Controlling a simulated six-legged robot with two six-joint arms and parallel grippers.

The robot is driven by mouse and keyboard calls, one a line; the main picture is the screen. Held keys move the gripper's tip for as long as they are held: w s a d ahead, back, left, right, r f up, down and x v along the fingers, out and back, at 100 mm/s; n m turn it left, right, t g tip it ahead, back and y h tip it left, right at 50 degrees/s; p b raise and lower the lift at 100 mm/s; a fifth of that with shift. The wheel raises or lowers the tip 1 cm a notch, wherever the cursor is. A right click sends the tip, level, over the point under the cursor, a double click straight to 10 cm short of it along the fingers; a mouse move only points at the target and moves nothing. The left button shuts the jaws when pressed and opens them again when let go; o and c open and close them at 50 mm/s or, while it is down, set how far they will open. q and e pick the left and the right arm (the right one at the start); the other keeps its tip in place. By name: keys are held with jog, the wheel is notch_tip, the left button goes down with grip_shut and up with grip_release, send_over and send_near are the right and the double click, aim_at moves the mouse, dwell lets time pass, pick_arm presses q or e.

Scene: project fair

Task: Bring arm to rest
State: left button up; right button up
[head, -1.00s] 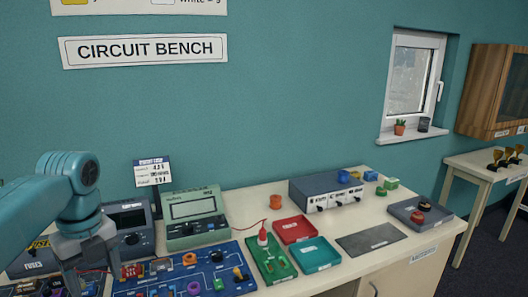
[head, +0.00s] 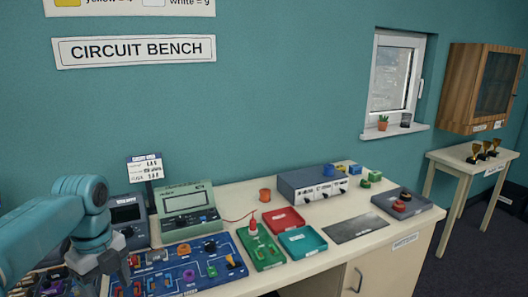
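My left arm comes in from the left, and its gripper (head: 112,272) hangs over the left end of the blue circuit board (head: 220,283). The fingers point down and partly hide that end of the board and the tray of small parts (head: 55,284) beside it. I see nothing held, but the finger gap is too unclear to judge. My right gripper is not in view.
A green meter (head: 186,205) and a dark grey device (head: 130,222) stand behind the board. A green tray (head: 268,262), red tray (head: 283,218) and teal tray (head: 303,241) lie to its right. A grey mat (head: 355,228) is bare.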

pick_arm(q)
jog(key=d+f+n+h, duration=0.1)
jog(key=d+f+n, duration=0.5)
jog(key=f, duration=0.7)
jog(key=d+f+n+h, duration=0.2)
jog(key=d+f+n, duration=0.35)
jog(key=f, duration=0.75)
jog(key=s+d+f+n, duration=0.5)
jog(key=s+f+n, duration=0.1)
jog(key=s, duration=0.3)
jog(key=s+d+f+n+h, duration=0.1)
jog(key=s+d+f+n, duration=0.5)
jog(key=s+f, duration=0.2)
jog(key=shift+s+n+t, duration=0.35)
jog(key=shift+s+t, duration=0.05)
jog(key=shift+s, duration=0.45)
